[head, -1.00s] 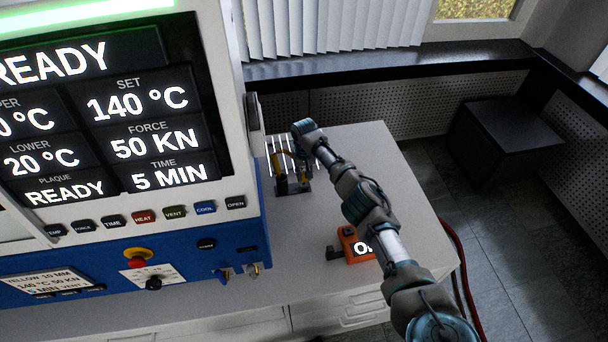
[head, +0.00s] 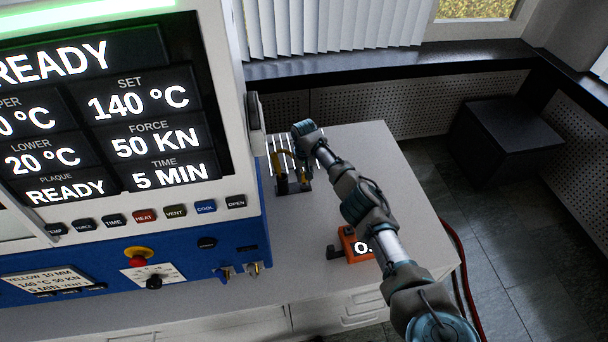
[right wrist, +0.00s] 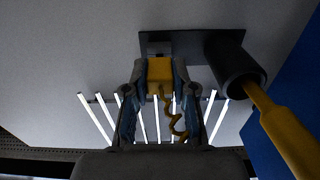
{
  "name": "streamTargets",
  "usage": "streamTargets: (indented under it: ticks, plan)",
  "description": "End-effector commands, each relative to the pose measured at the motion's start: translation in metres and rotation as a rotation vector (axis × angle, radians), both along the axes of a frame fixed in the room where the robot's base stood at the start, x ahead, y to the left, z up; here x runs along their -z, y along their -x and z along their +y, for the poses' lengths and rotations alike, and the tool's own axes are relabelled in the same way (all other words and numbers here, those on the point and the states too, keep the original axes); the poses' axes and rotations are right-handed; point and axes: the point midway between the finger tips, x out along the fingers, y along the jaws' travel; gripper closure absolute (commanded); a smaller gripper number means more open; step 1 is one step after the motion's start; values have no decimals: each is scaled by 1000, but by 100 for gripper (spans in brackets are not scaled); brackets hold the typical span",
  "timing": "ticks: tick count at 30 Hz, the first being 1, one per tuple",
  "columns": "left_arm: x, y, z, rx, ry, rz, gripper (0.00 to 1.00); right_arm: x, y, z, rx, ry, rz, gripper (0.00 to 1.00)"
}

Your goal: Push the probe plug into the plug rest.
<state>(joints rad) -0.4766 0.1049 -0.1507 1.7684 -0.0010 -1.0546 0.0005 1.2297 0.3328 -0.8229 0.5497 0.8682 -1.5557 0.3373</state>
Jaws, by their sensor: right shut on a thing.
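The yellow probe plug (right wrist: 160,76) is between the two fingers of my right gripper (right wrist: 159,84), which is shut on it. A curly yellow cord hangs from the plug between the fingers. Just beyond the plug is a dark plate (right wrist: 187,37), which seems to be the plug rest's base. In the right wrist view the plug overlaps its edge; I cannot tell how far in it sits. In the head view this spot is small, behind the press's right side, and my right gripper and the plug are hard to make out there. My left gripper is not in view.
A black tube (right wrist: 233,62) beside the plug holds a yellow-handled probe (right wrist: 290,140). A rack of white bars (right wrist: 98,118) stands close by. The blue and white press (head: 251,195) is to the left. An orange device (head: 352,243) sits on the bench (head: 315,215).

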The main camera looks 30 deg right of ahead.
Motion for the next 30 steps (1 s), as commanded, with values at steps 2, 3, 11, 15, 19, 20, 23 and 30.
streamTargets:
  ticks: [2, 3, 11, 15, 19, 20, 23, 30]
  plan:
    - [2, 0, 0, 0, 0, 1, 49, 3, 0, 0, 0, 0, 1, 100]
    - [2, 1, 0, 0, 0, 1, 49, 4, 0, 0, 0, 0, 1, 100]
    - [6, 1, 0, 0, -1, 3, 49, 11, 0, 0, 0, 1, 1, 100]
    - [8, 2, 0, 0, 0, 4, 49, 14, 0, 0, 0, 1, 1, 100]
    - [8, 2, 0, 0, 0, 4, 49, 14, 0, 0, 0, 1, 0, 54]
    - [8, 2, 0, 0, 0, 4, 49, 14, 0, 0, 0, 1, 0, 47]
    - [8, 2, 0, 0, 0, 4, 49, 14, 0, 0, 0, 1, 0, 45]
    - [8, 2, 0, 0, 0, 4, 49, 12, 0, 0, 0, 0, -1, 45]
